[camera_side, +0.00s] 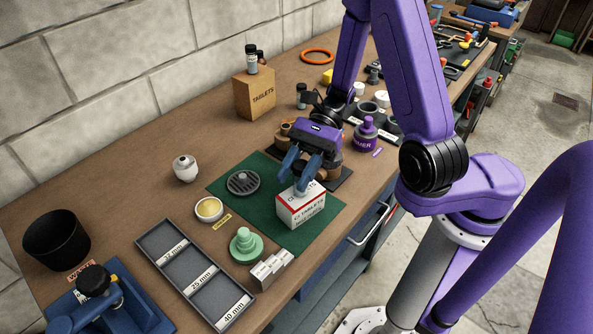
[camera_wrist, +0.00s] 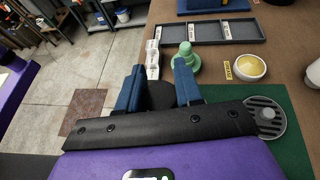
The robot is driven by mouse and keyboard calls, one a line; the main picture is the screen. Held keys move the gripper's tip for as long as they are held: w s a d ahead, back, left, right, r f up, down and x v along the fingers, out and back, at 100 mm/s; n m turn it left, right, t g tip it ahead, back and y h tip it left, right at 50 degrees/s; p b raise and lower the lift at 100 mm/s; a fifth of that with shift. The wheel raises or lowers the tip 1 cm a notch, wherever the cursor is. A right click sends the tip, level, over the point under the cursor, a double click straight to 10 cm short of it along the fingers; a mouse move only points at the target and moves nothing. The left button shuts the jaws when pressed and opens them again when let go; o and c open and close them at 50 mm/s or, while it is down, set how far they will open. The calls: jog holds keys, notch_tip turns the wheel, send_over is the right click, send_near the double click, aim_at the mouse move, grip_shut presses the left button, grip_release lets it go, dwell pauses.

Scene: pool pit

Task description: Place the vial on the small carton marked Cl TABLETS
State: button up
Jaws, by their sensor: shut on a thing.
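The small white and red carton (camera_side: 301,211) marked Cl TABLETS stands on the green mat in the side view. My gripper (camera_side: 299,178) is directly over its top, with blue fingers pointing down. In the wrist view my gripper (camera_wrist: 160,92) is shut on the vial, whose round dark cap (camera_wrist: 162,97) shows between the fingers. The carton is hidden in the wrist view.
A three-part tray (camera_side: 194,272), a yellow-filled bowl (camera_side: 209,209) and a white jar (camera_side: 185,168) are nearby.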

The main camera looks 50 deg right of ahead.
jog(key=o, duration=1)
